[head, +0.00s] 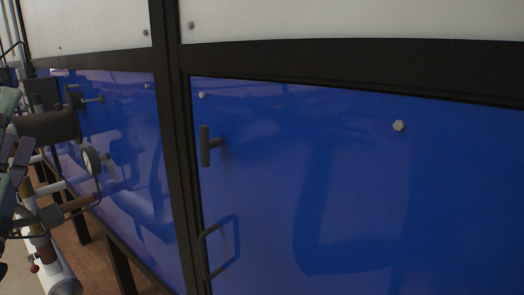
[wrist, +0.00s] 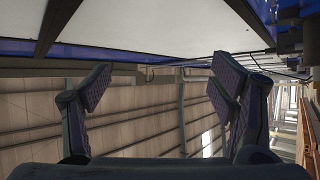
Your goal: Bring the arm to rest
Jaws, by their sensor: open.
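My gripper (wrist: 162,92) shows in the wrist view with its two dark fingers spread wide apart. Nothing is between the fingers, and both padded tips are in sight. Behind them are a plain wall with dark rails and, at the top, a pale panel edged in blue. No touch between the fingers and anything else is visible. In the head view, greenish-grey parts at the far left edge are cut off, and I cannot tell surely whether they are my gripper.
Brown floor (head: 95,250) shows low left.

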